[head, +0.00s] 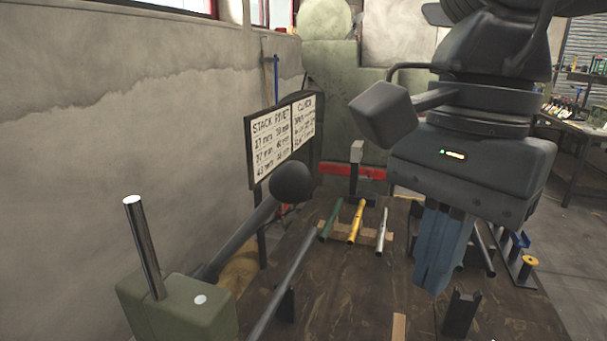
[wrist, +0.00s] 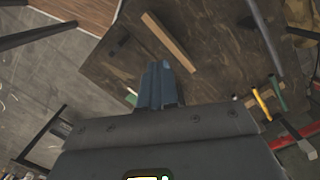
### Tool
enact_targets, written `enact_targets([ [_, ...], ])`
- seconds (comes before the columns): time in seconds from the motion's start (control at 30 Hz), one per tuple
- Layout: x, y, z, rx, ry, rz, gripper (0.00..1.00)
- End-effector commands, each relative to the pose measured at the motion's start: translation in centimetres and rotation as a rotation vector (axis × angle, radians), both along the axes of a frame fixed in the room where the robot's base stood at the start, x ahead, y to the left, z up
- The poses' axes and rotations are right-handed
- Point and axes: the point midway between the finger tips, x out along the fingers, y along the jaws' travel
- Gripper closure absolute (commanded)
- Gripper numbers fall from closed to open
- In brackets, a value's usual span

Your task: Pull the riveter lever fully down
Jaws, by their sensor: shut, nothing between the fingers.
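The riveter (head: 180,308) is a green block with an upright shiny steel rod, at the lower left of the head view. Its dark lever (head: 240,236) slants up and to the right from beside the block and ends in a black ball knob (head: 290,182). The lever stands raised. My gripper (head: 434,284) is at the right of the head view, pointing down over the table, with its blue-grey fingers shut and empty. It is well to the right of the knob and apart from it. The shut fingers also show in the wrist view (wrist: 157,75). I cannot make out the lever there.
The brown table (head: 350,300) carries green, yellow (head: 357,221) and silver rods on a wooden rack. A sign (head: 281,140) listing rivet sizes stands behind the knob. A long grey bar (head: 285,282) slants between lever and gripper. Dark uprights (head: 461,312) stand near my gripper.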

Motion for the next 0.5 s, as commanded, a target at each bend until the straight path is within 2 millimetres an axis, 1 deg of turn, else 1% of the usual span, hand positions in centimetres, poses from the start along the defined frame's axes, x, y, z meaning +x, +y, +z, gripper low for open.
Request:
enact_targets([
  [0.27, 0.0, -0.1, -0.1, 0.000, 0.000, 0.000, 1.00],
  [0.5, -0.4, -1.0, -0.9, 0.000, 0.000, -0.001, 1.00],
])
